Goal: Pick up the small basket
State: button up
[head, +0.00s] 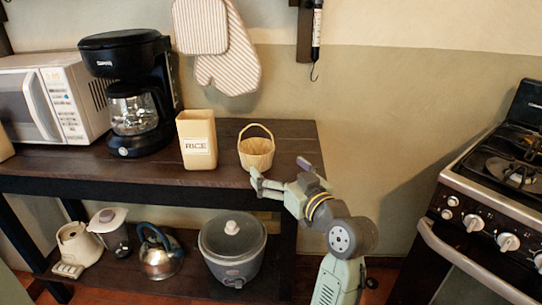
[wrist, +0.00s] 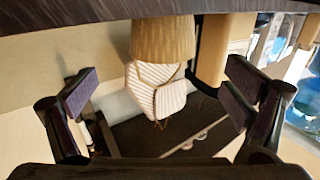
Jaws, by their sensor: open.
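The small basket (head: 257,150) is pale woven with a thin arched handle and stands upright near the right end of the dark upper shelf. My gripper (head: 283,176) is open and empty at the shelf's front edge, in front of and slightly right of the basket, apart from it in the head view. The wrist view is upside down: the basket (wrist: 163,40) shows top centre, its handle hanging down in the picture. My gripper's two finger pads (wrist: 161,95) are spread wide on either side below it, with nothing between them.
A rice canister (head: 197,140) stands just left of the basket. A coffee maker (head: 128,90) and microwave (head: 55,98) are further left. Mitts (head: 225,60) hang on the wall above. A rice cooker (head: 232,250) sits on the lower shelf. A stove (head: 490,200) is at right.

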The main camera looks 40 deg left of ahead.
aim_at(264, 157)
jog(key=p+x, duration=0.1)
jog(key=x, duration=0.3)
jog(key=p+x, duration=0.1)
jog(key=x, duration=0.3)
jog(key=shift+s+a+p, duration=0.1)
jog(key=shift+a+p, duration=0.2)
jog(key=shift+a, duration=0.15)
jog(key=shift+w+a, duration=0.2)
jog(key=shift+a, duration=0.1)
jog(key=shift+c, duration=0.2)
jog(key=c, duration=1.2)
jog(key=shift+d+r, duration=0.1)
jog(key=shift+r, duration=0.35)
jog(key=r, duration=0.1)
jog(key=r+b, duration=0.1)
jog(key=shift+s+r, duration=0.25)
jog(key=shift+s, duration=0.1)
jog(key=s, duration=0.5)
jog(key=s+d+r+b, duration=0.1)
jog(key=s, duration=0.4)
jog(key=s+b, duration=0.1)
jog(key=s, duration=0.4)
jog(key=shift+s+d+r, duration=0.15)
jog(key=shift+d+r, duration=0.1)
